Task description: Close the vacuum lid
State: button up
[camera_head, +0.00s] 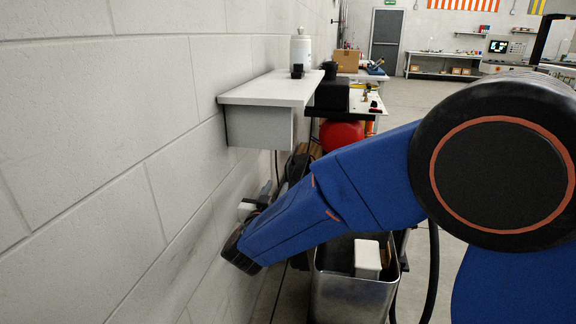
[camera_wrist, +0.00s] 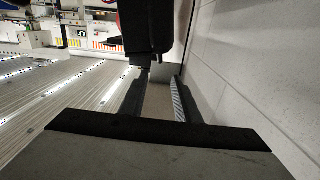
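I cannot clearly make out a vacuum or its lid in either view. A black object (camera_wrist: 146,28) stands beyond the fingertips, near the wall. In the head view my blue arm reaches down to the left toward the wall, and the gripper's fingers are not clearly visible.
A white block wall (camera_head: 110,150) runs close along the left. A pale shelf (camera_head: 270,90) on it carries a white bottle (camera_head: 300,50). A metal bin (camera_head: 352,298) holding a white object (camera_head: 367,260) stands below my arm. Open floor (camera_head: 415,88) lies farther back.

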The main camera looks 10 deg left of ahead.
aim_at(288, 162)
jog(key=w, duration=1.7)
jog(key=shift+w, duration=0.1)
jog(key=shift+c, duration=0.2)
grip_shut()
